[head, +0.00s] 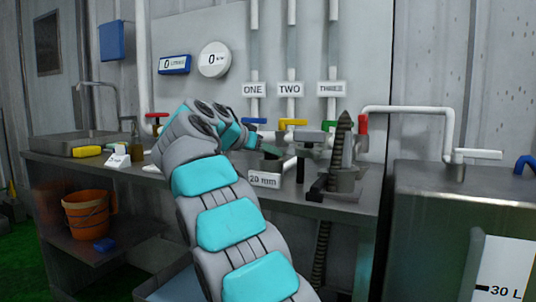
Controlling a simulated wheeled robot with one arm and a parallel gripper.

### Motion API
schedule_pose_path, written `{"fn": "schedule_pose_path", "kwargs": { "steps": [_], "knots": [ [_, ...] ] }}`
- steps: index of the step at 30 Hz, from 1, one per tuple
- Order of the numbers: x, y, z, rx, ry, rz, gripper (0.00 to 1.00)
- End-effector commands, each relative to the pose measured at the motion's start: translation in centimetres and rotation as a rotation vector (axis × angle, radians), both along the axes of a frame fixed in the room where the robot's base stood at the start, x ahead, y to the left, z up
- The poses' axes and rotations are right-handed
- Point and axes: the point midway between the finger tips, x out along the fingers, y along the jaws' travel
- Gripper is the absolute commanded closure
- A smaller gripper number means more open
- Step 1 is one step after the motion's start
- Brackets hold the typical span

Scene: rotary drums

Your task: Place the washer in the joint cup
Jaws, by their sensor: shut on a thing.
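My teal and grey arm rises through the middle of the head view. My gripper (268,149) is at its far end, over the workbench, just above and behind a small box labelled 20 mm (264,180). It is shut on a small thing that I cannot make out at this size. I cannot pick out the washer anywhere. A joint fitting with a ribbed dark hose (342,148) stands upright on a bracket at the bench's front right, to the right of my gripper. I cannot tell which part of it is the joint cup.
Pipes with yellow (293,122), green and red valve handles run behind the gripper, under the ONE, TWO and THREE signs. A metal drum (430,220) stands at the right. An orange bucket (87,214) sits on the lower shelf. A yellow-handled tool (87,151) lies on the bench's left.

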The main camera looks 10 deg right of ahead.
Motion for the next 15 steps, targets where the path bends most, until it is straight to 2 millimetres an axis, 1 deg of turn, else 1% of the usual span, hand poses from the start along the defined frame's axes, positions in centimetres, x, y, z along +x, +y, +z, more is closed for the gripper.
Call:
{"fn": "schedule_pose_path", "kwargs": {
  "steps": [8, 13, 14, 15],
  "knots": [
    [0.01, 0.02, -0.04, 0.0, 0.0, 0.0, 1.0],
    [0.01, 0.02, -0.56, 0.0, 0.0, 0.0, 1.0],
    [0.01, 0.04, -0.41, -0.001, 0.001, 0.0, 0.52],
    [0.01, 0.04, -0.36, -0.001, 0.001, 0.0, 0.47]
  ]
}}
